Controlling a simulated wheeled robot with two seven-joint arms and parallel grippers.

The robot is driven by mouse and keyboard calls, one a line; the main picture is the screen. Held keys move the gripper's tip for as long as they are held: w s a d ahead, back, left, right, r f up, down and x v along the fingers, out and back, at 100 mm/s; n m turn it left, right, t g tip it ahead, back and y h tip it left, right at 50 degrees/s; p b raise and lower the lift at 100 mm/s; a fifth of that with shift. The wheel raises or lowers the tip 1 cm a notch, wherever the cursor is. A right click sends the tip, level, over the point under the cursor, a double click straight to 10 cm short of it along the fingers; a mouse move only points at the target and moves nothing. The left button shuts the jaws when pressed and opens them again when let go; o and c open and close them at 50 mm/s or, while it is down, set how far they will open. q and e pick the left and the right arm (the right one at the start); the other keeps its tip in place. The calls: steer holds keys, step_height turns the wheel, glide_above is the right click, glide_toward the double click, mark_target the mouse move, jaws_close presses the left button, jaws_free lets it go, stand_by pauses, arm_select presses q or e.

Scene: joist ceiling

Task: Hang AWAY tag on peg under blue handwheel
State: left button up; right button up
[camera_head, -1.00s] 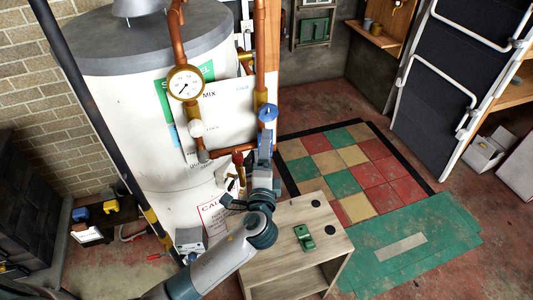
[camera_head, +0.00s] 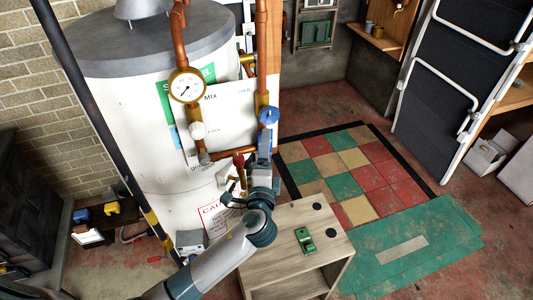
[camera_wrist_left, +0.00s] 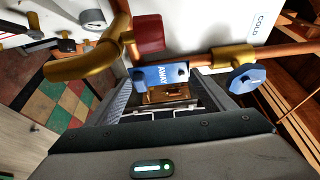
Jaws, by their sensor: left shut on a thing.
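The blue AWAY tag (camera_wrist_left: 160,76) is between the fingers of my left gripper (camera_wrist_left: 163,88) in the wrist view, its lettering facing the camera. My left gripper (camera_head: 263,150) is shut on the tag. It is raised just below the blue handwheel (camera_head: 268,116) in the head view, in front of the tank's pipework. In the wrist view the blue handwheel (camera_wrist_left: 246,78) is right of the tag, on a brass valve. A copper-coloured part shows just below the tag; I cannot tell whether it is the peg. My right gripper is out of view.
A red-handled valve (camera_head: 238,160) is left of my gripper, and its brass pipe (camera_wrist_left: 85,62) is close by in the wrist view. A pressure gauge (camera_head: 187,86) is higher up. A wooden cabinet (camera_head: 285,238) with a green object (camera_head: 304,240) stands below.

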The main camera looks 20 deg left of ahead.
arm_select(q)
steer(key=shift+w+a, duration=0.2)
steer(key=shift+w, duration=0.05)
steer(key=o, duration=1.2)
steer(key=shift+b+v, duration=2.25)
steer(key=shift+v, duration=6.4)
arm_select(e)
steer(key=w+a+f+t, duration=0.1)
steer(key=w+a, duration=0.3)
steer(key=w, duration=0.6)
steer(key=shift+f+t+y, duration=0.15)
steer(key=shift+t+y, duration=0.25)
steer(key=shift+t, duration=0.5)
arm_select(q)
steer(key=shift+a, duration=0.1)
steer(key=shift+s+d, duration=0.55)
steer(key=shift+s, duration=0.3)
steer(key=shift+s+d, duration=0.55)
steer(key=shift+s, duration=0.3)
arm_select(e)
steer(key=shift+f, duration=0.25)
